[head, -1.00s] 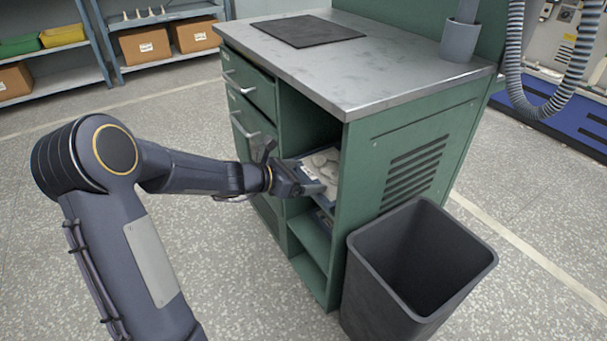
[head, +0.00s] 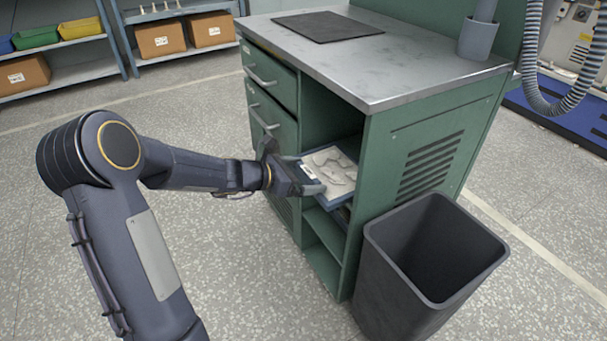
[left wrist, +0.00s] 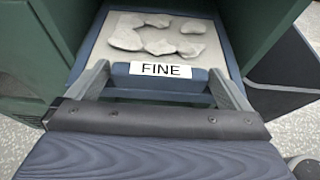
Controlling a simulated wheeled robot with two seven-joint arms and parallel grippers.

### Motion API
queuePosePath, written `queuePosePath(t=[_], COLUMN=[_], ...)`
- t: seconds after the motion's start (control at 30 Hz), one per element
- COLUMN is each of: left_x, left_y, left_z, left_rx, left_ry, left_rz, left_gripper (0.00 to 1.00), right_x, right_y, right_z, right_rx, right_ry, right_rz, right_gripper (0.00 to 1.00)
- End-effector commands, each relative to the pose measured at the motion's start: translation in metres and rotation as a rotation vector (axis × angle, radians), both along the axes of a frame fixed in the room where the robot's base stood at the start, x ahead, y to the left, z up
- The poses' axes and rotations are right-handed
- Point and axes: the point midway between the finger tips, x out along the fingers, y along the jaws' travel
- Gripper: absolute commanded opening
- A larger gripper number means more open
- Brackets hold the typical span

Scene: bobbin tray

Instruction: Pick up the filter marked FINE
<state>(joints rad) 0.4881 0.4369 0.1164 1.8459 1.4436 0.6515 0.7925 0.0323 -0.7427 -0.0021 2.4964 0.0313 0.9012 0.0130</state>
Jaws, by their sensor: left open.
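The filter marked FINE (head: 341,193) is a flat blue-framed tray with a pale panel and several grey, stone-like pieces on it. It sticks out of an open bay in the green cabinet. In the left wrist view its front bar, with the white FINE label (left wrist: 160,70), faces me. My left gripper (head: 312,181) is at this front bar. In the left wrist view the fingers of my left gripper (left wrist: 160,76) are open, one at each end of the bar. I cannot tell whether they touch it. My right gripper is not in view.
The green cabinet (head: 425,155) has drawers left of the bay, shelves below the filter and a metal top. A dark open bin (head: 400,280) stands close at its right. Shelves with boxes (head: 160,38) are at the back left. The floor at left is clear.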

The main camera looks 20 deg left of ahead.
Motion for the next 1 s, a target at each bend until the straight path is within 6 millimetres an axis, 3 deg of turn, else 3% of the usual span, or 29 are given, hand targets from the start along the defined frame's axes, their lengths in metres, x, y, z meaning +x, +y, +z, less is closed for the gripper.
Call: queuePosePath(t=[0.27, 0.7, 1.0], left_x=[-0.006, -0.055, -0.059], left_y=[0.005, 0.040, 0.043], left_z=[0.005, 0.030, 0.030], left_rx=[0.001, 0.001, 0.000], left_ry=[-0.001, 0.000, 0.000], left_rz=[0.003, 0.002, 0.000], left_gripper=[1.00, 1.00, 1.00], right_x=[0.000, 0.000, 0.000], right_y=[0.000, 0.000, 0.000], right_z=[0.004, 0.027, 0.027], right_rx=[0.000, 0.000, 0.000], right_ry=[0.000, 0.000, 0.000], right_rz=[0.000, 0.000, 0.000], right_gripper=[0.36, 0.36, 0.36])
